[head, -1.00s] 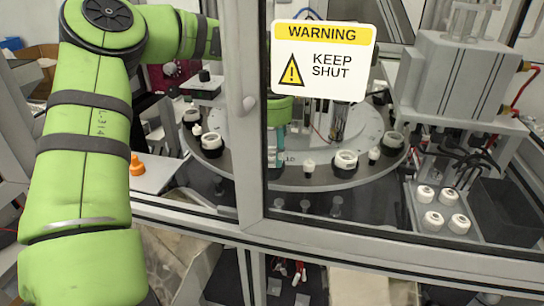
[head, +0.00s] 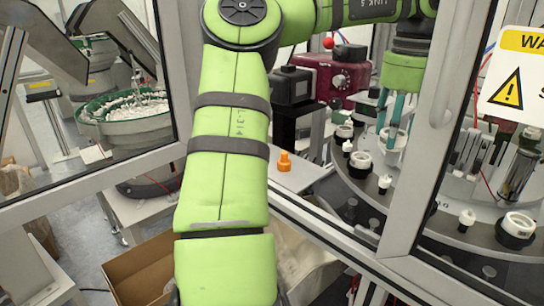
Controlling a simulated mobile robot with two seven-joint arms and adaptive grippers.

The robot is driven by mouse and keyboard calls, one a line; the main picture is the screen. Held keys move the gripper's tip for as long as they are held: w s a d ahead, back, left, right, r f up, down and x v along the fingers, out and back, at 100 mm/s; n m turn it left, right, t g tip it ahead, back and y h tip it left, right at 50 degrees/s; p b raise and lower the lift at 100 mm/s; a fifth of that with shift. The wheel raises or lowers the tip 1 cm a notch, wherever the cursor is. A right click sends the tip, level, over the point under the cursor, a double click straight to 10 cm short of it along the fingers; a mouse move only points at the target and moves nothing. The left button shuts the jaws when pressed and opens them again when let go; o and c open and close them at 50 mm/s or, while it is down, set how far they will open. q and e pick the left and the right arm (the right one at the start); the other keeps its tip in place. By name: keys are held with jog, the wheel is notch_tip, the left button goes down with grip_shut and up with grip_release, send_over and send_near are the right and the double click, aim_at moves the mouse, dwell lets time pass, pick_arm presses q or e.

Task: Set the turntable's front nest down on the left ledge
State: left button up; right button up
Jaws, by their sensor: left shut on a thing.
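My left gripper (head: 392,118) points down over the left part of the turntable, its teal fingers shut on a nest (head: 392,140), a white ring with a dark lower part. The nest is held above the turntable (head: 440,216), behind the left nests in the picture. The left ledge (head: 308,172) is a pale shelf left of the turntable, with an orange knob-like piece (head: 285,162) on it. Other nests remain on the turntable, one at its left (head: 360,165) and one in front (head: 517,228). My right gripper is out of view.
A metal door post (head: 425,170) stands close right of my left gripper. A dark red machine (head: 335,78) stands behind the ledge. A warning sign (head: 515,85) hangs at the right. The ledge's surface around the orange piece looks clear.

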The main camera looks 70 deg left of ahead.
pick_arm(q)
jog(key=s+a+m+b, duration=0.1)
jog(key=s+a+m, duration=0.25)
jog(key=s, duration=0.25)
send_over(300, 175)
jog(key=shift+m, duration=0.45)
notch_tip(300, 175, down, 7)
jog(key=shift+w+d+f+p, duration=0.1)
jog(key=shift+d+f+p, duration=0.05)
jog(key=shift+p, duration=0.15)
jog(key=shift+f, duration=2.15)
jog(key=shift+f, duration=0.2)
jog(key=o, duration=1.1)
jog(key=shift+o, duration=0.2)
jog(key=shift+r, duration=0.1)
